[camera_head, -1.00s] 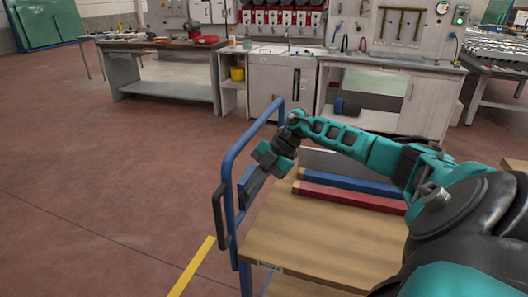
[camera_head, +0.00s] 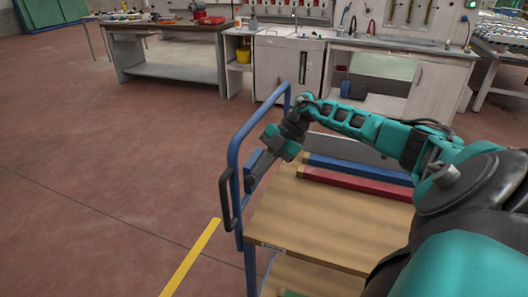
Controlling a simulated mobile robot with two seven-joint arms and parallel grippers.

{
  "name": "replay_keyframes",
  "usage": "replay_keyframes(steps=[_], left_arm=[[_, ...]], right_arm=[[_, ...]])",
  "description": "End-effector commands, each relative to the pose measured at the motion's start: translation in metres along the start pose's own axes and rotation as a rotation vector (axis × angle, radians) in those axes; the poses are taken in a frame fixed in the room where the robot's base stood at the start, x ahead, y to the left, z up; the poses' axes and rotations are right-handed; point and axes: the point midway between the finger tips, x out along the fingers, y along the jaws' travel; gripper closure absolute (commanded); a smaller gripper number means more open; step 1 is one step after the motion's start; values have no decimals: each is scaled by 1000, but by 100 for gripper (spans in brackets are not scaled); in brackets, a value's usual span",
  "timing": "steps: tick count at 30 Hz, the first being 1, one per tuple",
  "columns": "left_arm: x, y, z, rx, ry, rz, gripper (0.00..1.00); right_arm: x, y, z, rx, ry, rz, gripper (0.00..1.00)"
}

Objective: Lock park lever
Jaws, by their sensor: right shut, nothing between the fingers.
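A cart with a blue tubular handle (camera_head: 235,163) and a wooden deck (camera_head: 325,222) stands at the centre right. A dark grey loop-shaped lever (camera_head: 226,200), which looks like the park lever, is on the outer left side of the handle's upright and stands about upright. My right gripper (camera_head: 251,184) is shut and empty, pointing down and left just inside the handle upright, close to the lever's level. I cannot tell whether its fingertips touch the upright or the lever. My left gripper is not in view.
A blue bar (camera_head: 358,173) and a red bar (camera_head: 356,186) lie along the deck's far edge. A yellow floor line (camera_head: 192,257) runs left of the cart. Workbenches (camera_head: 167,65) and cabinets (camera_head: 285,69) stand behind. The floor at left is clear.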

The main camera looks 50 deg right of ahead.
Motion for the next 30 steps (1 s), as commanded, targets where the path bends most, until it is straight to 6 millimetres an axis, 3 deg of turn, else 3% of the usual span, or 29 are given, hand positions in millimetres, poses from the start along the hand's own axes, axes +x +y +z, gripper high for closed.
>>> replay_keyframes(steps=[3,9,15,21,30], left_arm=[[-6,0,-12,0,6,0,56],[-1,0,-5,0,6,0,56],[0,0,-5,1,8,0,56],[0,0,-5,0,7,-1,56],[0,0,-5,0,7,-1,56]], right_arm=[[-34,7,-4,-3,-12,13,100],[-80,5,-11,-3,-15,15,100],[-114,5,-18,-3,-13,17,100],[-127,5,-21,-4,-12,17,100],[-128,5,-21,-4,-12,18,100]])
